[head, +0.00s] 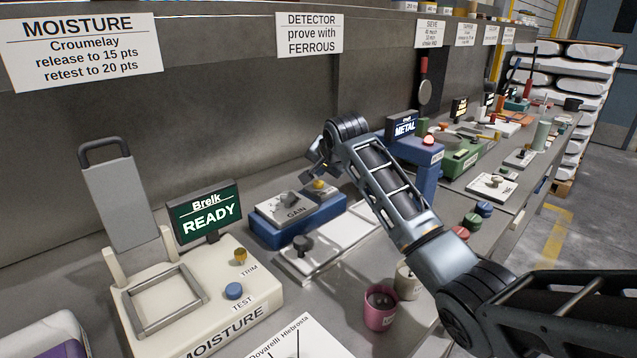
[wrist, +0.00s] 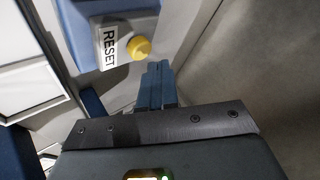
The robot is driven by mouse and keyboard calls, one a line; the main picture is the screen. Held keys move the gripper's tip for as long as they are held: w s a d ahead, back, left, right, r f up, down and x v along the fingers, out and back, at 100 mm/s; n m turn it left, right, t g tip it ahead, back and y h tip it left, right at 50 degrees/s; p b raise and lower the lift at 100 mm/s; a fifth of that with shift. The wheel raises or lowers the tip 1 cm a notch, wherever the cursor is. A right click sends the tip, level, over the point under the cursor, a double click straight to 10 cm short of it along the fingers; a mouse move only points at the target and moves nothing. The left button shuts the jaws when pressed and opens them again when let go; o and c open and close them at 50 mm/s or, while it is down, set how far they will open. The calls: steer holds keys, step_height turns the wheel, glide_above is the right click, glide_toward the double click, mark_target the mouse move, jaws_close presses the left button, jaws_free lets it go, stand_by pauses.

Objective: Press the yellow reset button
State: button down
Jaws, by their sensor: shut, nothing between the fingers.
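The yellow reset button (wrist: 139,48) is a round knob beside a white RESET label (wrist: 110,45) in the wrist view. In the head view the yellow button (head: 319,185) sits on the right end of a low blue box (head: 300,226), beside a panel marked GAIN. My gripper (head: 314,168) is close above and beside the button. In the wrist view its blue fingers (wrist: 157,84) are together and empty, with their tips just below and right of the button. I see a small gap between tips and button in that view.
The cream moisture unit (head: 190,310) with its READY screen (head: 209,213) stands left. A METAL screen (head: 404,127) on a blue housing is right, behind my arm. A pink cup (head: 380,311) is in front. A grey wall (head: 230,110) rises behind the box.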

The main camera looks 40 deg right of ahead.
mark_target(321, 184)
steer(key=shift+f, duration=0.95)
stand_by(1.6)
steer(key=shift+r, duration=0.15)
steer(key=shift+r+p, duration=0.8)
steer(key=shift+p, duration=0.15)
steer(key=shift+r, duration=0.1)
step_height(321, 184, up, 5)
steer(key=p, duration=0.4)
steer(key=shift+s, duration=0.1)
stand_by(0.5)
